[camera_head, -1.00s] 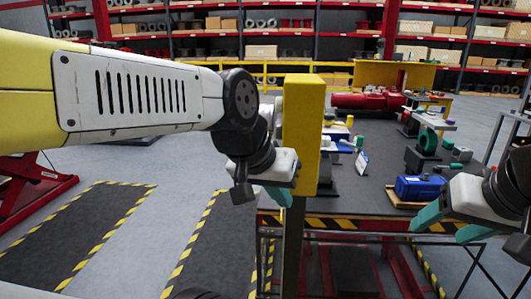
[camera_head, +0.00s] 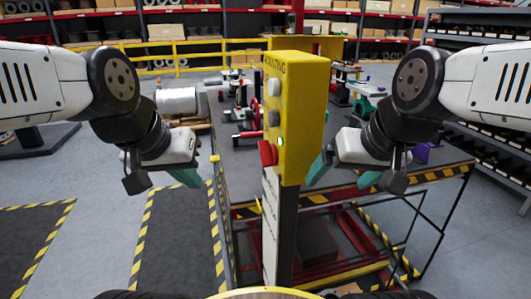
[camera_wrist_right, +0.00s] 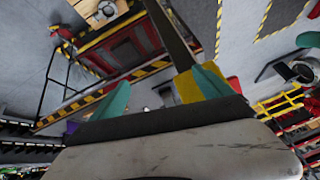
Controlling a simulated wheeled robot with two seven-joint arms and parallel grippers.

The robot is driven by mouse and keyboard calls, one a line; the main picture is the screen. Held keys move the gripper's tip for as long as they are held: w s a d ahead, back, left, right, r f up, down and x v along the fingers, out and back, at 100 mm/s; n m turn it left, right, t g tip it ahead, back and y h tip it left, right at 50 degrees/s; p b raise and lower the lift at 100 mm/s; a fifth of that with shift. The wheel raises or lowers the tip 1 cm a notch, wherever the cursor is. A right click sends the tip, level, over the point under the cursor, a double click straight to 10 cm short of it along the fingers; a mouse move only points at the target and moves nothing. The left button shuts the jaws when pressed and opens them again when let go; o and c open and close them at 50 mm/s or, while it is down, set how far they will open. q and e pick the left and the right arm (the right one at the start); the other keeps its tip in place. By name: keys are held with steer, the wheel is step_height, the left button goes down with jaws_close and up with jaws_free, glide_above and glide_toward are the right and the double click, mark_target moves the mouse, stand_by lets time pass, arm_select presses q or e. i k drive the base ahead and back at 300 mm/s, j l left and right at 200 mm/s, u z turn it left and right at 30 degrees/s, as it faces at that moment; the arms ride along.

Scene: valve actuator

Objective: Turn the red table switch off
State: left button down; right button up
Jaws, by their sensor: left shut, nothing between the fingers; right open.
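A dark worktable (camera_head: 232,165) with a striped edge stands behind the box and carries assorted parts. A grey shelf (camera_head: 480,110) stands at the right. Striped floor mats (camera_head: 180,235) lie at the left, and the floor around them is clear.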

mark_target(269, 154)
steer(key=k+j, duration=0.25)
steer(key=j, duration=0.2)
steer(key=k+j+z, duration=0.1)
steer(key=j, duration=0.35)
steer(key=k+j, duration=0.4)
